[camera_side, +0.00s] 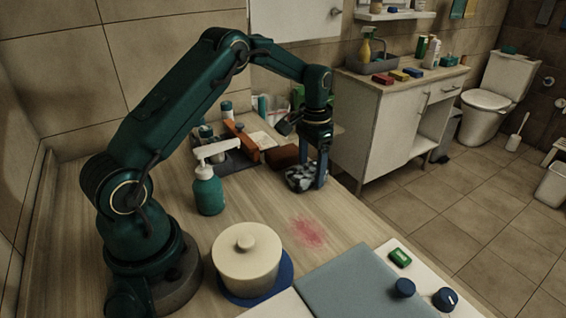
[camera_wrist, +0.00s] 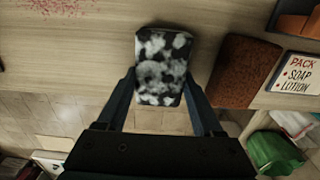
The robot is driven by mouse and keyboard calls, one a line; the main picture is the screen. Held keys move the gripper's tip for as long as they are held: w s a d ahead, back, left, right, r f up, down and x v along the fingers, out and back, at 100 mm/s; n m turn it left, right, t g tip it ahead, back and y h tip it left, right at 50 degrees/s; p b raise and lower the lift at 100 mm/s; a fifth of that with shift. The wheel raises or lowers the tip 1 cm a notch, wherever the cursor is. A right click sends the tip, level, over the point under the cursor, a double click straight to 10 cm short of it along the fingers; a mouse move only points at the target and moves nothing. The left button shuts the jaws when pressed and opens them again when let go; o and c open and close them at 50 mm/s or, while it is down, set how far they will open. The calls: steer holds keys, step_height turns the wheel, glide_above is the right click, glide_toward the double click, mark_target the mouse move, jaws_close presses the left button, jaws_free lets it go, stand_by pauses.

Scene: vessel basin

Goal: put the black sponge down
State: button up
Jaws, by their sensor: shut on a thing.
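The black sponge (camera_side: 299,178), mottled with white patches, is between the fingers of my gripper (camera_side: 309,184). In the wrist view the sponge (camera_wrist: 162,62) sits upright in the picture, with the two fingers of my gripper (camera_wrist: 163,88) pressed to its sides. My gripper is shut on it, over the wooden counter (camera_side: 350,228) near its edge. I cannot tell whether the sponge's underside touches the counter.
A brown block (camera_side: 283,156) lies close behind the sponge. A red stain (camera_side: 308,232) marks the counter in front. A green pump bottle (camera_side: 208,192) and a lidded cream pot (camera_side: 246,262) stand to the left.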

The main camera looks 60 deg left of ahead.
mark_target(311, 169)
steer(key=shift+f, duration=0.15)
steer(key=o, duration=1.2)
steer(key=s+d+r+t, duration=0.1)
steer(key=s+d+r, duration=0.1)
steer(key=r, duration=0.7)
steer(key=s+d+r, duration=0.2)
steer(key=r, duration=0.7)
steer(key=s+d+t, duration=0.1)
steer(key=s+d, duration=0.1)
steer(key=s, duration=0.3)
steer(key=s+d+f+t, duration=0.1)
steer(key=s+d+t, duration=0.1)
steer(key=s, duration=0.4)
steer(key=s+d+f+t, duration=0.1)
steer(key=s+d, duration=0.2)
steer(key=s, duration=0.2)
steer(key=shift+s+d+f+t, duration=0.25)
steer(key=shift+s+d+t, duration=0.05)
steer(key=shift+s+d, duration=0.1)
